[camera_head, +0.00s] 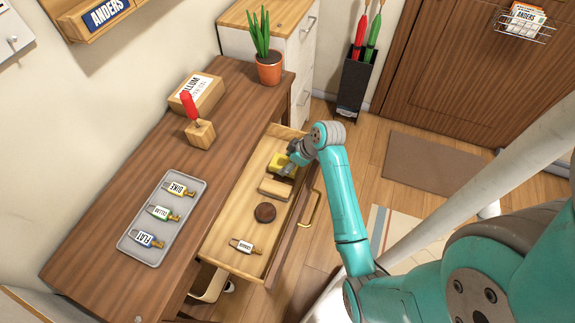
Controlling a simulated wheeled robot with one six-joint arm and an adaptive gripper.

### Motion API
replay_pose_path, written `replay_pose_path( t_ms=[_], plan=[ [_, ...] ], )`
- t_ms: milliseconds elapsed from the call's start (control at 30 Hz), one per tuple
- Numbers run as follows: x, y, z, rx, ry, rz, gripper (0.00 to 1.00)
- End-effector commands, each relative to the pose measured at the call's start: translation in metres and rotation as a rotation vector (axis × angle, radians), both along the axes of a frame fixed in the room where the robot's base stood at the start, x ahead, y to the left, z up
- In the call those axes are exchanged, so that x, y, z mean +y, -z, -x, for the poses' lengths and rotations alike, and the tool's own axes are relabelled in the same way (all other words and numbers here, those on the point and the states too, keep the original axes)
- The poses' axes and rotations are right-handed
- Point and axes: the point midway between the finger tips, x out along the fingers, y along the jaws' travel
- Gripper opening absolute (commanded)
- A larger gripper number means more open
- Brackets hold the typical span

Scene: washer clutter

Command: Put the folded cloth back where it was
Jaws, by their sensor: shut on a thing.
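A small yellow folded item, which looks like the folded cloth (278,160), is at the far end of the open drawer (222,245). My gripper (289,164) is over that end of the drawer and is shut on the cloth. The fingers and part of the cloth are hidden by the wrist. I cannot tell whether the cloth touches the drawer floor.
In the drawer are a tan block (275,189) close to the cloth, a dark round thing (265,212) and a tagged key (244,246). The desk (110,205) carries a grey key tray (138,250), a box (205,97) and a potted plant (269,70).

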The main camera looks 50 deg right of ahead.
Motion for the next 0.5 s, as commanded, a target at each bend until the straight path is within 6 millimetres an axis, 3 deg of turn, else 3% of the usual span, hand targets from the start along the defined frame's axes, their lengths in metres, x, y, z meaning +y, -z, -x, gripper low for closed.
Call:
replay_pose_path(
  t_ms=[167, 500],
  plan=[
    [0.0, 0.02, 0.0, 0.001, 0.0, 0.0, 0.34],
    [0.0, 0.023, 0.0, 0.001, 0.0, 0.0, 0.34]
  ],
)
